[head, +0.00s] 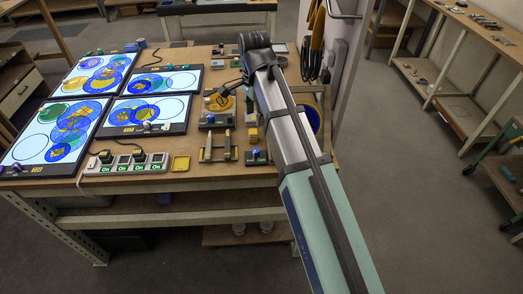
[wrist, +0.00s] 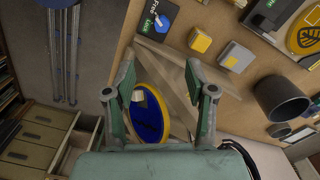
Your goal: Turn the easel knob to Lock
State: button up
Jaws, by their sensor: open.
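A dark plate with a blue knob and small labels (wrist: 156,18) is at the top of the wrist view, near the table edge. What looks like the same unit (head: 257,158) sits at the table's front edge in the head view, left of my arm. A wooden easel holds a round blue and yellow glass piece (wrist: 149,118). My gripper (wrist: 160,68) is open and empty, its fingers on either side of the view over the easel, apart from the knob. The head view hides my gripper behind my arm.
Yellow and grey blocks (wrist: 215,48) lie right of the knob plate, with a dark cup (wrist: 282,100) beyond. Several lit panels (head: 75,125) and a power strip (head: 125,163) fill the table's left side. A wooden rack (head: 217,146) stands left of the knob.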

aim_at(256, 150)
notch_tip(256, 150, down, 17)
jog(key=p, duration=0.4)
jog(key=shift+w+r, duration=0.1)
jog(key=shift+r, duration=0.1)
jog(key=shift+a, duration=0.1)
dwell(0.3)
grip_shut()
